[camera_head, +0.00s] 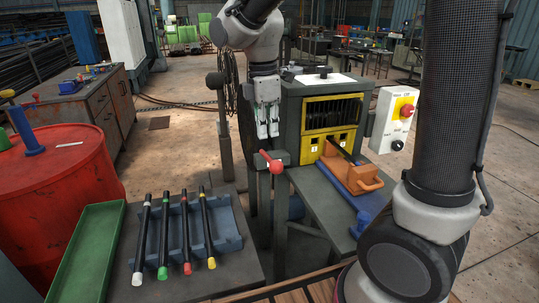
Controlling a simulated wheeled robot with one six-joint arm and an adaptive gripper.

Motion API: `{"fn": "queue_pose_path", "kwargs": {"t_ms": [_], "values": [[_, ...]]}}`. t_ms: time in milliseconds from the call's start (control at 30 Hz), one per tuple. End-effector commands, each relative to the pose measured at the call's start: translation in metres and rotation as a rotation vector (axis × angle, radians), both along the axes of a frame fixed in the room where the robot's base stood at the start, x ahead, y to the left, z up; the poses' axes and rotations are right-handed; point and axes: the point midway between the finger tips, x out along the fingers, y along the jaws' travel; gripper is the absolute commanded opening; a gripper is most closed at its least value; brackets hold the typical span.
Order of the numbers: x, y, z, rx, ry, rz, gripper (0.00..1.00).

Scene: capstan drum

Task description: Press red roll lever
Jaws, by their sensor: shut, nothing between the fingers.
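The red roll lever (273,163) has a red handle and sits on top of a dark post (279,210), near the middle of the head view. My gripper (268,136) hangs just above and slightly left of the lever, pointing down. Its fingers are shut and hold nothing. A small gap shows between the fingertips and the lever, so they look apart, though depth is hard to judge. The machine (287,105) with a yellow front panel (330,113) stands right behind the lever.
A control box (394,120) with a red button is at right. An orange block (352,178) sits on the machine's table. At left are a blue rack (227,230) with several colour-tipped rods, a green tray (88,250) and a red drum (55,175).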

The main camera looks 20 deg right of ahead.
Motion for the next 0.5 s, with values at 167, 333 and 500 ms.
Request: {"fn": "queue_pose_path", "kwargs": {"t_ms": [167,333,500], "values": [[0.0,-0.003,-0.039,-0.002,0.003,0.0,0.0],[0.0,-0.005,-0.065,-0.002,0.002,0.001,0.0],[0.001,-0.005,-0.078,0.0,-0.001,0.001,0.0]]}}
